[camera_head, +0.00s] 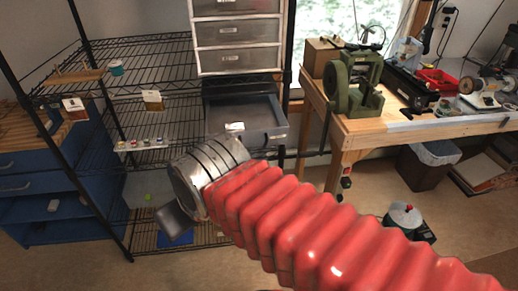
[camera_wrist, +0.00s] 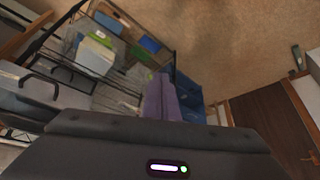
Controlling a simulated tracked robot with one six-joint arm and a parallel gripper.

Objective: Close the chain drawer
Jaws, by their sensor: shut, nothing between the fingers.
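A grey drawer (camera_head: 262,112) stands pulled out at the bottom of the pale drawer cabinet (camera_head: 199,40) in the head view. Its inside looks dark and mostly empty, and a white label shows on its front. I take it for the chain drawer, but the label is too small to read. My gripper (camera_head: 174,222) is below and left of the drawer in the picture, pointing down and left, with a gap between its tip and the drawer. In the wrist view, my gripper (camera_wrist: 159,96) has its fingers together, with nothing between them. My red sleeved arm hides the floor below the drawer.
Closed drawers (camera_head: 236,60) sit above the open one. A black wire rack (camera_head: 125,101) with small items stands at left, beside a blue cabinet (camera_head: 50,183). A wooden workbench (camera_head: 398,128) with a green machine (camera_head: 357,75) stands at right. Some floor is clear beyond my arm.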

